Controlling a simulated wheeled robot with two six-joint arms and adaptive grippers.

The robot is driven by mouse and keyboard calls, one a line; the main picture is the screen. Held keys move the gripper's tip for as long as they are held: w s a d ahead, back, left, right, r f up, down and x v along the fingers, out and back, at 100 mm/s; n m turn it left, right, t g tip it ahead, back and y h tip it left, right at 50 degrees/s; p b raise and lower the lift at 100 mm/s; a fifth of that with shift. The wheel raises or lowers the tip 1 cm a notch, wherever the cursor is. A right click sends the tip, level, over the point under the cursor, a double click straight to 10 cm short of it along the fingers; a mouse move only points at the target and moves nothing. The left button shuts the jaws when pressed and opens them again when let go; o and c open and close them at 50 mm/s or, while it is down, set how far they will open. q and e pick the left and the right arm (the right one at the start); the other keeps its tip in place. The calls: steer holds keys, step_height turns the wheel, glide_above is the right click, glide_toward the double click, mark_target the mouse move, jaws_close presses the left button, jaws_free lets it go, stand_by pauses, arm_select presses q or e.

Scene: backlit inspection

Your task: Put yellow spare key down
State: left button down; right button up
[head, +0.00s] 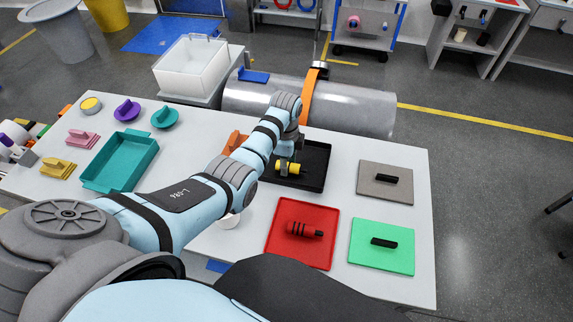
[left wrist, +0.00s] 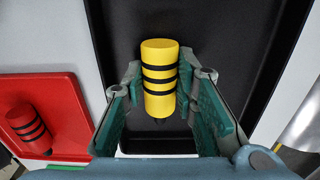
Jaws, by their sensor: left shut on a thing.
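My left gripper (head: 289,159) is shut on the yellow spare key (head: 288,168), a yellow cylinder with black bands. In the left wrist view, the yellow key (left wrist: 159,68) sits between the two teal-padded fingers of the left gripper (left wrist: 158,92). The key is over the black tray (head: 317,163), whose dark floor (left wrist: 225,40) shows behind it. I cannot tell whether the key touches the tray floor. My left arm hides part of the tray's left side. My right gripper is not in view.
A red tray (head: 273,248) holding a red banded key (head: 304,230) is nearer. Grey (head: 372,190) and green (head: 366,258) plates with black handles are at right. A teal tray (head: 109,186) is at left.

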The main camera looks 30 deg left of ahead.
arm_select(q)
steer(key=shift+f, duration=0.1)
steer(key=c, duration=1.3)
jaws_free()
step_height(320, 180, up, 12)
steer(key=p, duration=0.2)
steer(key=shift+r, duration=0.2)
